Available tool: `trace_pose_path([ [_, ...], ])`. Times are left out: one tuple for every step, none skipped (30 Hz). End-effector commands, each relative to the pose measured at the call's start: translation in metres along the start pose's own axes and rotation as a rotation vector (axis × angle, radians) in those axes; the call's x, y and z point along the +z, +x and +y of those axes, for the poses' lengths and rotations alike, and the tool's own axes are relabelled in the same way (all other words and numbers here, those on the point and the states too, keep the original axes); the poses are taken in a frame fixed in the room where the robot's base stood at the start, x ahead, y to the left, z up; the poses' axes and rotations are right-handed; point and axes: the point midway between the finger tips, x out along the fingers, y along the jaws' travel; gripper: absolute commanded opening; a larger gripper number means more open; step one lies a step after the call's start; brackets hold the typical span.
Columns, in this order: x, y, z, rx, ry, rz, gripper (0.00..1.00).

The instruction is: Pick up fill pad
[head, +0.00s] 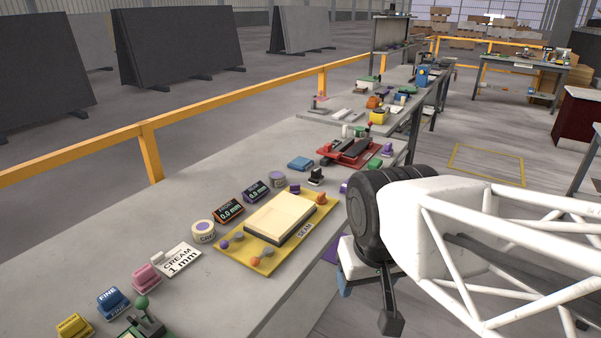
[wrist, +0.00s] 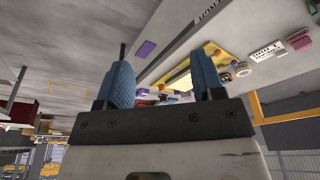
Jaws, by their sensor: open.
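No pad in view carries a readable "fill" label, so I cannot tell which one is the fill pad. Block-like pads with handles stand at the near left of the slab: pink (head: 146,276), blue marked FINE (head: 113,302) and yellow (head: 75,325). My gripper (head: 366,300) hangs beyond the slab's right edge, right of the yellow SEAM board (head: 243,252), apart from the pads. In the wrist view its two blue-padded fingers (wrist: 162,82) are spread with nothing gripped between them. A purple block (wrist: 146,49) shows above them; part of the board is hidden behind a finger.
The grey slab (head: 190,215) holds a CREAM 1 mm card (head: 178,260), a round tub (head: 203,231), two 0.0 mm gauges (head: 229,211), a green-knobbed tool (head: 143,318) and a red tray (head: 350,152). A yellow rail (head: 150,150) runs behind. The slab's left middle is clear.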

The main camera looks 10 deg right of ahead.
Motion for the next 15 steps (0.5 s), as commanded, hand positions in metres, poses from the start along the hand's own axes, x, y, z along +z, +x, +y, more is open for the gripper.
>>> trace_pose_path([
  [-0.003,-0.001,0.000,0.000,0.002,-0.001,0.62],
  [-0.005,-0.001,0.000,0.001,0.004,-0.001,0.62],
  [-0.008,-0.002,0.000,0.001,0.007,-0.001,0.62],
  [-0.011,-0.003,0.001,0.001,0.010,-0.002,0.62],
  [-0.015,-0.004,0.001,0.002,0.014,-0.003,0.62],
  [-0.020,-0.004,0.001,0.002,0.019,-0.005,0.62],
  [-0.025,-0.005,0.001,0.003,0.023,-0.006,0.62],
  [-0.030,-0.007,0.001,0.003,0.028,-0.006,0.62],
  [-0.038,-0.008,0.002,0.004,0.034,-0.008,0.62],
  [-0.044,-0.009,0.002,0.005,0.040,-0.010,0.62],
  [-0.051,-0.010,0.002,0.006,0.047,-0.010,0.62],
  [-0.060,-0.011,0.003,0.007,0.056,-0.012,0.62],
  [-0.067,-0.012,0.003,0.008,0.062,-0.014,0.62],
  [-0.074,-0.013,0.004,0.009,0.068,-0.014,0.62],
  [-0.084,-0.014,0.004,0.010,0.078,-0.017,0.62],
])
